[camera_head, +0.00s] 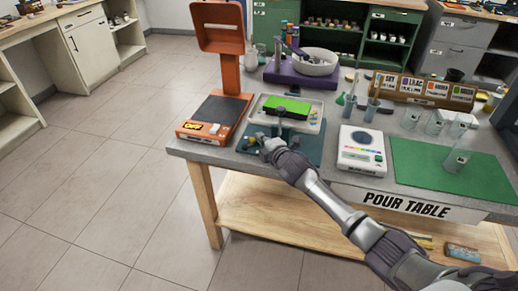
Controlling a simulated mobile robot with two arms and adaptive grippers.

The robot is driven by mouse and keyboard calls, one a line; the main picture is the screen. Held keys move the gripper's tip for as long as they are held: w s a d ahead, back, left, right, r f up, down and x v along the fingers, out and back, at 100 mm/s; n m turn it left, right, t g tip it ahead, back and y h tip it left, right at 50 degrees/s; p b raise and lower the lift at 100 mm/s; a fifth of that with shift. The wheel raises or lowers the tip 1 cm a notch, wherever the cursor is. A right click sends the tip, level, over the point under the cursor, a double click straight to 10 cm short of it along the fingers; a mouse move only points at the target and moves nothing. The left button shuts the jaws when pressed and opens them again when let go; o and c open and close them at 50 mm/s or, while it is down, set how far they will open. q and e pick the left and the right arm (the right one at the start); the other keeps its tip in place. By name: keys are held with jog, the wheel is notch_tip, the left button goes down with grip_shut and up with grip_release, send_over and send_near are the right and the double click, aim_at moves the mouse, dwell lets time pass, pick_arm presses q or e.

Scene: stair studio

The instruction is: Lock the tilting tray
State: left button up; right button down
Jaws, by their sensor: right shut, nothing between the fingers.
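The tilting tray (316,126) is a pale, shallow tray with a bright green piece and a dark block in it. It sits over a dark blue-teal base (310,153) near the front left of the pour table. My right gripper (262,141) is shut and empty, at the front left of that base, just below the tray's front edge. I cannot tell whether it touches the base or tray. My right forearm hides part of the base. Any lock on the tray is too small to make out. My left gripper is not in view.
An orange stand with a black plate (221,109) is close on the left. A white device with colored buttons (362,150) stands to the right, beside a green mat (435,166) with clear vessels. A purple stand with a white bowl (316,63) is behind. The floor left is clear.

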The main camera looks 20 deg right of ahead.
dwell(0.7)
jog(key=shift+s, duration=0.1)
jog(key=v, duration=1.1)
jog(key=shift+s, duration=0.4)
jog(key=shift+r, duration=0.1)
